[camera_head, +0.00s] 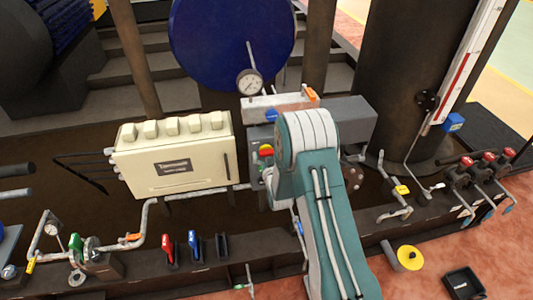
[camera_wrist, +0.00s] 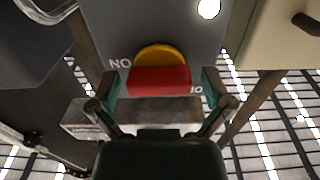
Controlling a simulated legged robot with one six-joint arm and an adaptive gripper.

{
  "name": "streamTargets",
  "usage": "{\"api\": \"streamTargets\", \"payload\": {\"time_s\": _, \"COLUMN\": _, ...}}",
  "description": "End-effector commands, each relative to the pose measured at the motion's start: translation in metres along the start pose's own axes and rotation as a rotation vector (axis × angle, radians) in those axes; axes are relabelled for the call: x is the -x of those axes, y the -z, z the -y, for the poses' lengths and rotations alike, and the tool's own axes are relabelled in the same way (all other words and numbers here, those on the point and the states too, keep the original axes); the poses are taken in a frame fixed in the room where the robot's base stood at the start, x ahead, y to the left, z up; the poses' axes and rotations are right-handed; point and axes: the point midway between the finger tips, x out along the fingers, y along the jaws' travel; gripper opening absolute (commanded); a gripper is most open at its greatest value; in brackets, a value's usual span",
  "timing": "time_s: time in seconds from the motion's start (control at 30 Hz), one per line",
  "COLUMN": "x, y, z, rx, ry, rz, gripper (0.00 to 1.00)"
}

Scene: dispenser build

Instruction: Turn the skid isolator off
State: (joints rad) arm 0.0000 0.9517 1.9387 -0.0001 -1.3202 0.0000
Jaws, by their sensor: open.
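The skid isolator shows in the wrist view as a red handle (camera_wrist: 158,80) on a yellow disc (camera_wrist: 161,55), set on a grey box face. The handle lies crosswise in this view. Lettering that reads "NO" shows to its left, and partly hidden marks show to its right. My gripper (camera_wrist: 160,88) is open, with one finger at each end of the red handle; I cannot tell whether they touch it. In the head view the isolator's red and yellow switch (camera_head: 265,151) shows just left of my arm, which hides my gripper and part of the grey box.
A cream cabinet (camera_head: 180,182) stands close to the left of the isolator. A pressure gauge (camera_head: 249,82) and a blue vessel (camera_head: 232,40) are behind. Pipes and valves with red, blue and green handles line the skid's front edge. Open grating (camera_wrist: 270,120) shows in the wrist view.

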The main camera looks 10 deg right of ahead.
Motion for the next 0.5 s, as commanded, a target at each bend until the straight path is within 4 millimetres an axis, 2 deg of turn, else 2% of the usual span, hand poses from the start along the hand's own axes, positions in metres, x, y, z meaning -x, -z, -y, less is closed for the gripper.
{"api": "streamTargets", "payload": {"time_s": 0.07, "x": 0.0002, "y": 0.0, "z": 0.0, "rx": 0.0, "ry": 0.0, "rz": 0.0, "gripper": 1.0}}
{"api": "streamTargets", "payload": {"time_s": 0.17, "x": 0.0002, "y": 0.0, "z": 0.0, "rx": 0.0, "ry": 0.0, "rz": 0.0, "gripper": 0.6}}
{"api": "streamTargets", "payload": {"time_s": 0.2, "x": 0.0002, "y": 0.0, "z": 0.0, "rx": 0.0, "ry": 0.0, "rz": 0.0, "gripper": 0.42}}
{"api": "streamTargets", "payload": {"time_s": 0.23, "x": 0.0002, "y": 0.0, "z": 0.0, "rx": 0.0, "ry": 0.0, "rz": 0.0, "gripper": 0.29}}
{"api": "streamTargets", "payload": {"time_s": 0.27, "x": 0.0002, "y": 0.0, "z": 0.0001, "rx": 0.0, "ry": 0.0, "rz": 0.0, "gripper": 0.26}}
{"api": "streamTargets", "payload": {"time_s": 0.5, "x": -0.0002, "y": 0.0002, "z": 0.0003, "rx": 0.005, "ry": 0.001, "rz": -0.001, "gripper": 0.26}}
